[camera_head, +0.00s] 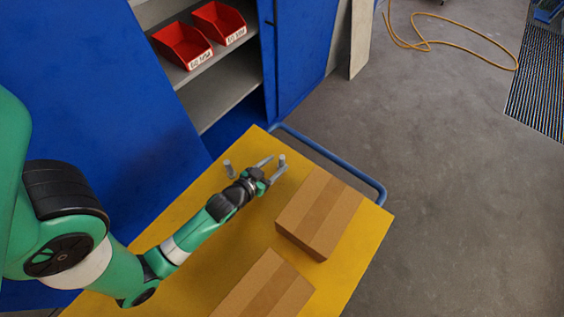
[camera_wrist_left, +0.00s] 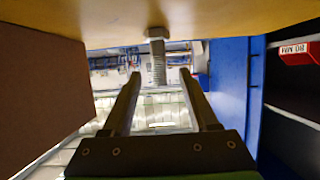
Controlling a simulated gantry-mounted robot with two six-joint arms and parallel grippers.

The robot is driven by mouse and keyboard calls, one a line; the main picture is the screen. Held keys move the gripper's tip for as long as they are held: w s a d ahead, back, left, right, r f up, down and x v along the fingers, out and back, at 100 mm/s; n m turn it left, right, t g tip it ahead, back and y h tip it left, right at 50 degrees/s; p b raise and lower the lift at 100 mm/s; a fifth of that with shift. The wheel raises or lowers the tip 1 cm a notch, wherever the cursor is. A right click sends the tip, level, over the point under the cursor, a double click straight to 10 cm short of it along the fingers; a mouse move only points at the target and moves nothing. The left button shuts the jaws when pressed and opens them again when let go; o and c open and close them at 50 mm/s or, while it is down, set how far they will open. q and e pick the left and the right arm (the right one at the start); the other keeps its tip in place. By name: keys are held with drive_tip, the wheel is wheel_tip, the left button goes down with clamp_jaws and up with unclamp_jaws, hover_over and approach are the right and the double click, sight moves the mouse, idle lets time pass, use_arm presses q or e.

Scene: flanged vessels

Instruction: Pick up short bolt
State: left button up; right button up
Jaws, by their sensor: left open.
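A grey bolt (camera_head: 282,160) stands upright on the yellow cart top (camera_head: 345,290), just past the fingertips of my left gripper (camera_head: 273,166). In the left wrist view, which looks upside down, the bolt (camera_wrist_left: 157,62) has its hex head against the yellow surface and its threaded shank lies in line with the gap between the fingers (camera_wrist_left: 160,75). The fingers are apart with nothing clamped. A second grey bolt (camera_head: 228,168) stands upright left of the gripper. I cannot tell from the pictures which bolt is shorter. My right gripper is not in view.
A cardboard box (camera_head: 320,213) sits close to the right of the gripper, also large in the left wrist view (camera_wrist_left: 40,85). Another box (camera_head: 265,290) lies nearer. A blue rail (camera_head: 330,180) edges the cart. Red bins (camera_head: 182,47) stand on the blue cabinet's shelf.

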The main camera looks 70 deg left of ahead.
use_arm(q)
drive_tip(key=x, duration=0.7)
drive_tip(key=shift+b, duration=0.35)
drive_tip(key=shift+d+r, duration=0.1)
clamp_jaws()
